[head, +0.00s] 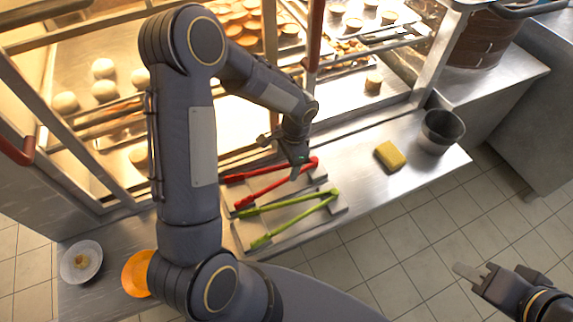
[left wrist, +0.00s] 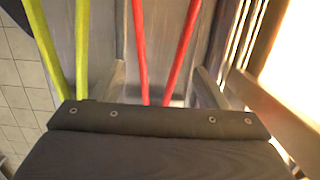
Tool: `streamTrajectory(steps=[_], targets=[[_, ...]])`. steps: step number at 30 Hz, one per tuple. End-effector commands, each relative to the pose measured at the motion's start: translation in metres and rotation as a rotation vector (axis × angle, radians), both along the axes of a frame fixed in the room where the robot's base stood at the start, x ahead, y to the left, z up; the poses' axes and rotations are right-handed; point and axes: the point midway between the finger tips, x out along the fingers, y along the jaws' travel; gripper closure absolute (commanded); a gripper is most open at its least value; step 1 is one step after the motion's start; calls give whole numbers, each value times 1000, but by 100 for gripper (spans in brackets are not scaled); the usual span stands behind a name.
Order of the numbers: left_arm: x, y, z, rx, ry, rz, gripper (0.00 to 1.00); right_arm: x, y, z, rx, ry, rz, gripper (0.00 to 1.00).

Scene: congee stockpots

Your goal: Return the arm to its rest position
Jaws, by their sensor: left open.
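My left arm reaches over the counter, and its gripper (head: 298,168) is above the red tongs (head: 262,190). I see nothing held, and contact with the tongs cannot be made out. Green tongs (head: 292,209) lie beside the red ones, and also show at the left of the left wrist view (left wrist: 82,45). My right gripper (head: 466,273) is at the lower right, over the floor; its finger gap is unclear.
A glass-sided food case (head: 345,118) with buns and pastries stands behind the counter (head: 350,184). A yellow sponge (head: 390,156) and a metal pot (head: 440,131) are at right. A white bowl (head: 81,262) and orange dish (head: 136,274) are at left.

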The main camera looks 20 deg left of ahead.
Motion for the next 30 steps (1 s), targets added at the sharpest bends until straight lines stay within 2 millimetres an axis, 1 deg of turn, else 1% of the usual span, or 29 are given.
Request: streamTrajectory(steps=[1, 3, 6, 9, 12, 19, 22, 23, 26, 27, 29, 30], targets=[[2, -1, 12, -1, -6, -1, 33, 0, 0, 2, 0, 0, 0, 68], [4, -2, 24, -1, -6, 0, 33, 0, 0, 3, 0, 0, 0, 68], [5, -4, 39, 0, -5, 0, 33, 0, 0, 4, 0, 0, 0, 68], [6, -5, 50, -1, -3, -1, 33, 0, 0, 5, 0, 0, 0, 68], [6, -5, 55, 0, -1, -1, 33, 0, 0, 5, 0, 0, 0, 68], [6, -5, 56, -1, -2, 0, 33, 0, 0, 5, 0, 0, 0, 68], [3, -3, 67, -8, -14, 20, 33, 0, 0, 8, 0, 0, 0, 68], [1, -1, 73, -13, -21, 32, 33, 0, 0, 9, 0, 0, 0, 68], [-12, 5, 104, -41, -60, 101, 33, 0, 0, 16, 0, 0, 0, 68], [-20, 8, 120, -57, -82, 138, 33, 0, 0, 19, 0, 0, 0, 68], [-35, 12, 144, -88, -117, 203, 33, 0, 0, 24, 0, 0, 0, 68], [-46, 14, 160, -110, -142, 247, 33, 0, 0, 28, 0, 0, 0, 68]])
